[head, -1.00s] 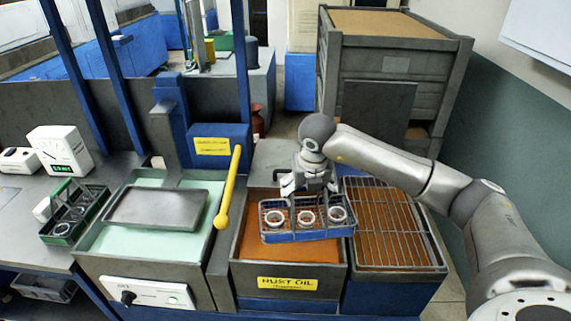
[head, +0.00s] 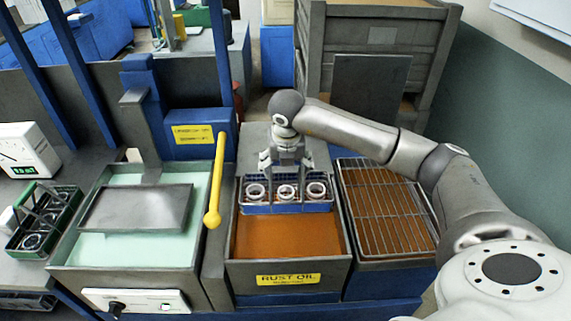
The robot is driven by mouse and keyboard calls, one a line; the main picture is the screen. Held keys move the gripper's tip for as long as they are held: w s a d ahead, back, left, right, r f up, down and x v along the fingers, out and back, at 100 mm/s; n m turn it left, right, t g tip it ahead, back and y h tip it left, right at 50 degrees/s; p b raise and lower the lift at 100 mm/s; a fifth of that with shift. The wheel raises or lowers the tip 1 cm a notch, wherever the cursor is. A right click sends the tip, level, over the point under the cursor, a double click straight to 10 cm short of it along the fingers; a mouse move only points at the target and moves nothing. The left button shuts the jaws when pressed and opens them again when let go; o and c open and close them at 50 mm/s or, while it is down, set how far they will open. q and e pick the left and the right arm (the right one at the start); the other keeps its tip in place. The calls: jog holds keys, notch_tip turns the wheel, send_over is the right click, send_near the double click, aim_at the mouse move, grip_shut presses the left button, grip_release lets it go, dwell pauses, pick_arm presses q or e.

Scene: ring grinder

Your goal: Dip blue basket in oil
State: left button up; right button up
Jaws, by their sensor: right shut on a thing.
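The blue basket (head: 287,207) holds three metal rings and is over the back part of the rust oil tank (head: 232,268). Orange-brown oil (head: 285,238) fills the tank in front of it. My right gripper (head: 286,172) is shut on the basket from above, at its back side; its fingertips are partly hidden. I cannot tell whether the basket's underside touches the oil. My left gripper is not in view.
A wire drain rack (head: 385,210) over a brown surface is right of the tank. Left are a pale green tank (head: 75,250) with a grey tray (head: 138,208), a yellow lever (head: 216,180) and a green basket (head: 45,218) of rings.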

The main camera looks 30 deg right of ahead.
aim_at(285, 188)
notch_tip(285, 188, down, 3)
jog(key=shift+r+b, duration=0.1)
jog(key=shift+b, duration=0.8)
jog(key=shift+f+b, duration=0.3)
jog(key=shift+f, duration=0.05)
notch_tip(285, 188, down, 4)
jog(key=b, duration=0.3)
pick_arm(q)
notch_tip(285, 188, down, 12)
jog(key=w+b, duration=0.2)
jog(key=b, duration=0.4)
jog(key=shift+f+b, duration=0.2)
jog(key=shift+b, duration=0.2)
pick_arm(e)
notch_tip(285, 188, down, 8)
jog(key=shift+r, duration=0.15)
dwell(3.2)
